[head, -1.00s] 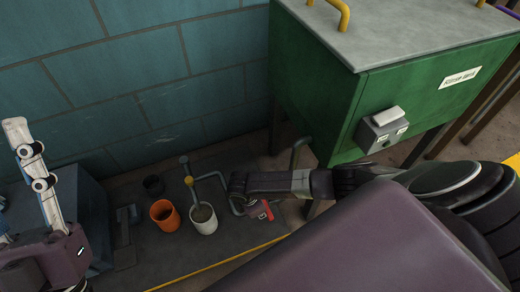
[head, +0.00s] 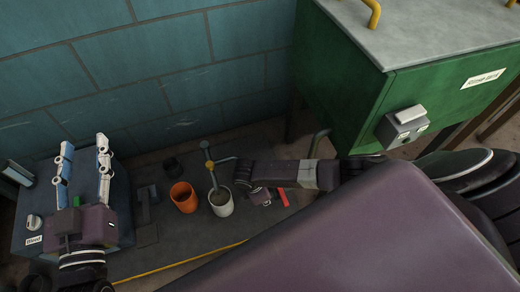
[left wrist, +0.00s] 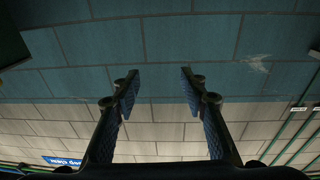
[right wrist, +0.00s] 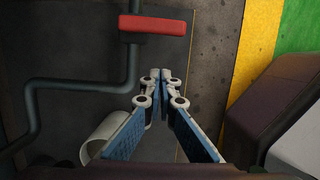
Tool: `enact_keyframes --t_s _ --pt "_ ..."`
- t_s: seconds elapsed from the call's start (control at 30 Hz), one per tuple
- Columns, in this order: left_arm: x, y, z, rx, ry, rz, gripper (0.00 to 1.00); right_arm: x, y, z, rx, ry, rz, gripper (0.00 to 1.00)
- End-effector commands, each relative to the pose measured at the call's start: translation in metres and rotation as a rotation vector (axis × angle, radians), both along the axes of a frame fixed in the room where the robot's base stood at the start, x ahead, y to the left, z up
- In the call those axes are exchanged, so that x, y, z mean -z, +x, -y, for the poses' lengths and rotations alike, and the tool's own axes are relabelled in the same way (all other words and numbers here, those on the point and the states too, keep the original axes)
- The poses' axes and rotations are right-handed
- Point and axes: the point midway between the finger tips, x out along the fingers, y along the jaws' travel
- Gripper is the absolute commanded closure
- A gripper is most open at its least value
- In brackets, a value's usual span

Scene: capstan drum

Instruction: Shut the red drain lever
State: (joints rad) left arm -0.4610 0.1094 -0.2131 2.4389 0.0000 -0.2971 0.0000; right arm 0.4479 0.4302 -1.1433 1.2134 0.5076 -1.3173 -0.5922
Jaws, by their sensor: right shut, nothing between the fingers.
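The red drain lever (head: 284,198) shows low on the floor, just right of my right gripper in the head view. In the right wrist view the red lever (right wrist: 152,26) lies crosswise beyond the fingertips, on a dark grey pipe. My right gripper (right wrist: 160,76) is shut and empty, with a visible gap between its tips and the lever in the picture. In the head view its fingertips are mostly hidden beneath the wrist. My left gripper (head: 83,152) is open and empty at the left, fingers pointing up the picture; it also shows open in the left wrist view (left wrist: 160,75).
The green tank (head: 345,95) stands at right. A blue-grey box (head: 30,228) lies behind my left gripper.

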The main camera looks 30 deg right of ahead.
Motion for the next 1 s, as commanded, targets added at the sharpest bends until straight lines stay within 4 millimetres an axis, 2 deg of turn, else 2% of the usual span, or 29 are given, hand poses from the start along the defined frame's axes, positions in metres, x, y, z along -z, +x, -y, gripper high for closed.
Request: enact_keyframes --t_s 0.27,0.6,0.8,1.0 --pt "0.065 -0.009 -0.012 -0.019 0.077 -0.3 0.6 -0.028 0.002 -0.006 0.0 0.0 0.001 1.0" --pt "0.134 -0.046 -0.03 -0.041 0.156 -0.635 0.6 -0.056 0.003 -0.014 -0.001 0.001 0.001 1.0" --pt "0.155 -0.064 -0.038 -0.049 0.182 -0.749 0.6 -0.065 0.004 -0.016 0.0 0.0 0.0 1.0" --pt "0.162 -0.07 -0.04 -0.051 0.189 -0.784 0.6 -0.067 0.004 -0.017 0.0 0.001 0.001 1.0"
